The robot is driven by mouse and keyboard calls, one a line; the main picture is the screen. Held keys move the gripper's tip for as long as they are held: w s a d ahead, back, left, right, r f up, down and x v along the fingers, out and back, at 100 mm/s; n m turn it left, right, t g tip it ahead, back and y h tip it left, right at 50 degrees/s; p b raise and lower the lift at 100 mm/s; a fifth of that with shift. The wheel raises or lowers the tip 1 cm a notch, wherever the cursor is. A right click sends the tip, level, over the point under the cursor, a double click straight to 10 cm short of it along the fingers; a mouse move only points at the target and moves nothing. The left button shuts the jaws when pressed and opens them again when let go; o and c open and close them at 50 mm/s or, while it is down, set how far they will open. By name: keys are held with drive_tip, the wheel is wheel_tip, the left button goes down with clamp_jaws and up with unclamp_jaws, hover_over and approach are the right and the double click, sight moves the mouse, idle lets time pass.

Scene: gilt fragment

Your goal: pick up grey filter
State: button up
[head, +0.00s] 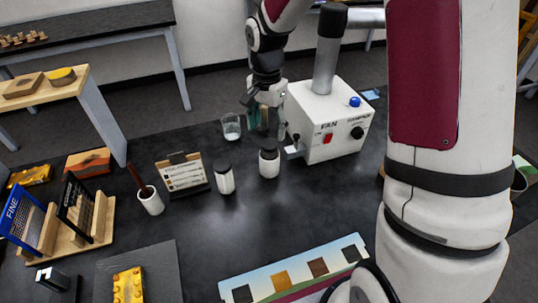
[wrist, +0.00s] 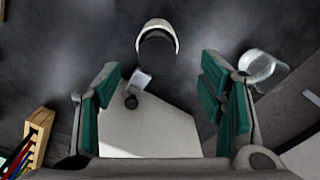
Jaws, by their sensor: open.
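No filter is clearly marked as the grey one. A dark grey framed panel (head: 76,209) with lettering stands in a wooden rack (head: 101,232) at the left of the head view, beside a blue panel marked FINE (head: 29,224). I cannot tell whether the dark panel is the grey filter. My gripper (head: 265,122) is far from the rack, pointing down at the left side of the white fan box (head: 322,130). In the wrist view its teal-padded fingers (wrist: 164,103) are apart with nothing gripped. The box's pale surface (wrist: 155,128) shows between and below them.
A clear glass (head: 231,127) is close on the left. A white cup (head: 150,201) and card stand (head: 184,175) are nearer the rack.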

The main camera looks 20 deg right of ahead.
sight(268, 145)
wheel_tip(268, 145, down, 2)
drive_tip(key=shift+f, duration=0.2)
drive_tip(key=f, duration=0.2)
drive_tip(key=f+p, duration=0.1)
drive_tip(key=f, duration=0.1)
drive_tip(key=shift+s, duration=0.3)
drive_tip(key=shift+f, duration=0.6)
drive_tip(key=shift+w, duration=0.1)
drive_tip(key=c, duration=1.3)
